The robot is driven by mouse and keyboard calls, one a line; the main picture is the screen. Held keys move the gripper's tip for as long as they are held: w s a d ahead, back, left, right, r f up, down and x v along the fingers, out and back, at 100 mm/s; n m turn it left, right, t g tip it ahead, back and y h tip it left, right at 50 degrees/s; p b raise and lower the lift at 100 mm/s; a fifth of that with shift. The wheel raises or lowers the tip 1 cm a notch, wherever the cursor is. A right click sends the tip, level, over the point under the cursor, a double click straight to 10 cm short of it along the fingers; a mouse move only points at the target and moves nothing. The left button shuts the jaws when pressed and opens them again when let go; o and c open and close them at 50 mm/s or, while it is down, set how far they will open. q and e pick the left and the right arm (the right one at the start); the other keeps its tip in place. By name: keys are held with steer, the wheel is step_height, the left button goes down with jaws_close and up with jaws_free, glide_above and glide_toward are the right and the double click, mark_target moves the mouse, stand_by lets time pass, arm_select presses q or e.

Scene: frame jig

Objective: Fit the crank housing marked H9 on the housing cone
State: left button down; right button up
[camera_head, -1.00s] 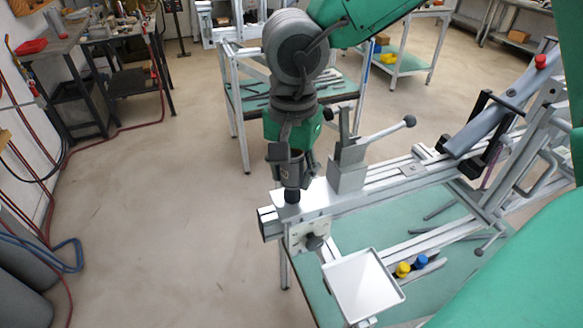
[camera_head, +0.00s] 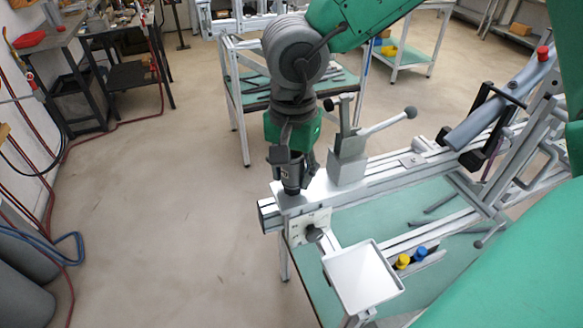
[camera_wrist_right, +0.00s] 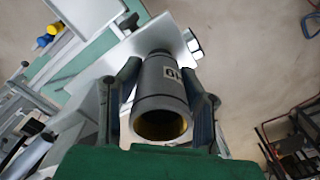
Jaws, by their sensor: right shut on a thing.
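My right gripper (camera_head: 291,172) is shut on the crank housing, a dark grey hollow cylinder (camera_head: 292,182), at the near end of the aluminium rail. In the right wrist view the housing (camera_wrist_right: 160,95) sits between the two fingers, its open bore with a yellowish inside facing the camera. A white label on its side is only partly readable. A narrower dark part (camera_wrist_right: 160,53) shows at its far end, by the pale plate. The housing stands about upright over the plate (camera_head: 318,190). The housing cone cannot be made out. My left gripper is not in view.
A grey block with a ball-ended lever (camera_head: 348,160) stands close right of the gripper. A white tray (camera_head: 362,278) lies in front. A yellow knob (camera_head: 402,261) and a blue knob (camera_head: 420,253) are beside it. Open floor lies left.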

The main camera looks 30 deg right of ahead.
steer(key=shift+f, duration=1.1)
steer(key=o, duration=1.3)
steer(key=shift+r, duration=0.1)
step_height(320, 180, up, 12)
steer(key=shift+f, duration=0.25)
